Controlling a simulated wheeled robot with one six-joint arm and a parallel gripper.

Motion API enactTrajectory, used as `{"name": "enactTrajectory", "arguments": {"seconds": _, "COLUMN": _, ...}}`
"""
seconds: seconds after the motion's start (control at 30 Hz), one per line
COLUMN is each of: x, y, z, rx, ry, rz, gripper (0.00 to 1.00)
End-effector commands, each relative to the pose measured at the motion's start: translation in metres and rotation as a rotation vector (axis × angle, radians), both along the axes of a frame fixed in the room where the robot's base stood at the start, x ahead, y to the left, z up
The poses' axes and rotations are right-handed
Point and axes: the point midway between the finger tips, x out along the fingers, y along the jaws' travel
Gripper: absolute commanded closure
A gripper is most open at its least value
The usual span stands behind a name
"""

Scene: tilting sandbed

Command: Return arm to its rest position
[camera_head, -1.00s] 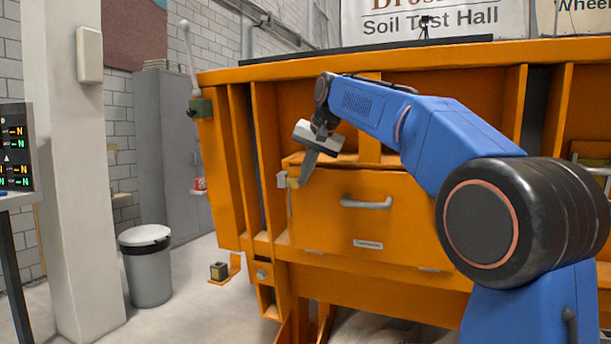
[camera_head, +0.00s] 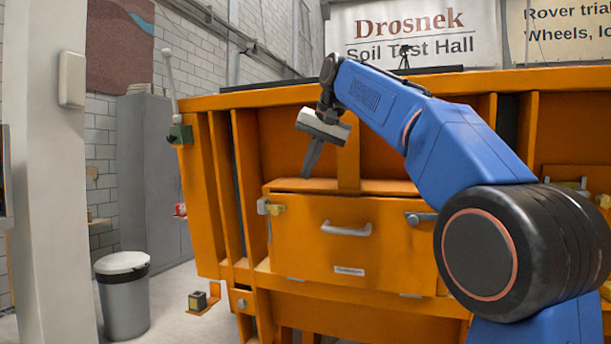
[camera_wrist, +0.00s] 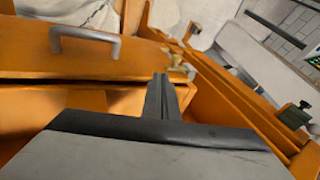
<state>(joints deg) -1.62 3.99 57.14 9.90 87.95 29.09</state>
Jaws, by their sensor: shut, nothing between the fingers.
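My gripper (camera_head: 310,163) hangs from my raised blue arm in the head view, its fingers pointing down and slightly left. It is shut and empty. It is in front of the orange sandbed frame (camera_head: 212,210), above the orange box front with a grey handle (camera_head: 346,229). In the wrist view the closed fingers (camera_wrist: 161,85) point at the orange panel, and the grey handle (camera_wrist: 84,38) shows at upper left. A brass-coloured latch (camera_wrist: 180,66) lies just beyond the fingertips there; it also shows in the head view (camera_head: 276,209), left of the handle.
A lever with a green base (camera_head: 180,134) stands at the frame's left corner. A grey bin with a white lid (camera_head: 122,300) and a grey cabinet (camera_head: 150,185) stand at left, by a white pillar (camera_head: 55,190). A small dark block (camera_head: 197,300) is near the floor.

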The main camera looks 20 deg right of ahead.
Motion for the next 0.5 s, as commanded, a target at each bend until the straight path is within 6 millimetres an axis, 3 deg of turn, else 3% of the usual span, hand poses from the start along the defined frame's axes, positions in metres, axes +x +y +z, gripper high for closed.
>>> {"name": "enactTrajectory", "arguments": {"seconds": 0.5, "x": -0.0044, "y": -0.0008, "z": -0.0024, "rx": -0.005, "ry": 0.000, "rz": 0.003, "gripper": 1.00}}
